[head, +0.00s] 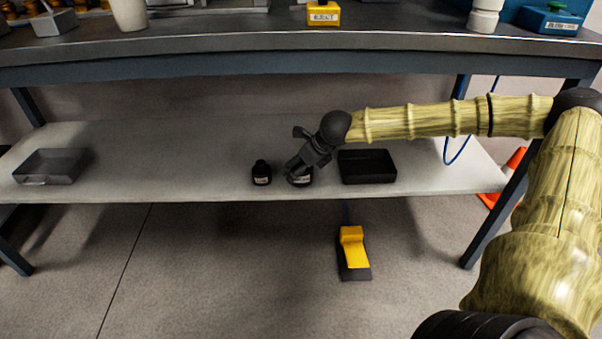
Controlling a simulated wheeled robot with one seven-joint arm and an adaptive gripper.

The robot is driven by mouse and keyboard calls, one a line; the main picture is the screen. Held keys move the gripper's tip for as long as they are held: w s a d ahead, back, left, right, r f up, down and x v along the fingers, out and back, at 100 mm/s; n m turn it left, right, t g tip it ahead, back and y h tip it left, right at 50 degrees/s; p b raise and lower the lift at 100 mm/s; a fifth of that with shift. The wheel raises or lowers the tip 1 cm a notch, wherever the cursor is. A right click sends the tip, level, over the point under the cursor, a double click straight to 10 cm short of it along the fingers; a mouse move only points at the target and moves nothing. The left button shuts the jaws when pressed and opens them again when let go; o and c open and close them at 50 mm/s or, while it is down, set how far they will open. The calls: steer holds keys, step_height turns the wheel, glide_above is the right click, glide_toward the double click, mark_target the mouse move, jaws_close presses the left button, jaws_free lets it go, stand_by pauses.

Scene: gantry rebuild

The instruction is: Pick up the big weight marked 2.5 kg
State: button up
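Two black weights with pale labels are on the lower shelf (200,188) of the bench. The left weight (261,174) stands upright and clear. The right weight (302,180) is mostly hidden behind my gripper (294,172); only its lower part with a label shows. The labels are too small to read, so I cannot tell which one says 2.5 kg. My gripper reaches down from the right, tilted, with its fingertips at the right weight. I cannot tell whether the fingers touch it or are closed around it.
A black tray (368,152) stands close to the right of my gripper. A clear grey tray (50,181) is at the shelf's far left. The bench top (200,41) overhangs the shelf. A yellow pedal (353,250) is on the floor. The shelf between the left tray and the weights is free.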

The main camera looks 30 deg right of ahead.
steer(key=c, duration=2)
steer(key=shift+w+r, duration=0.1)
steer(key=shift+r, duration=0.05)
jaws_close()
steer(key=shift+r, duration=0.15)
steer(key=shift+r+p, duration=0.55)
steer(key=shift+p, duration=0.05)
step_height(320, 180, up, 3)
steer(key=shift+f+p, duration=0.1)
steer(key=shift+p, duration=0.85)
steer(key=shift+s+d+f, duration=0.1)
steer(key=shift+s, duration=0.4)
steer(key=shift+s+d+f, duration=0.1)
steer(key=shift+s, duration=0.4)
steer(key=s+d+p, duration=0.3)
steer(key=s+p, duration=0.4)
steer(key=s, duration=0.8)
steer(key=shift+s+d+f, duration=0.15)
steer(key=shift+s+d, duration=0.1)
steer(key=shift+d, duration=0.15)
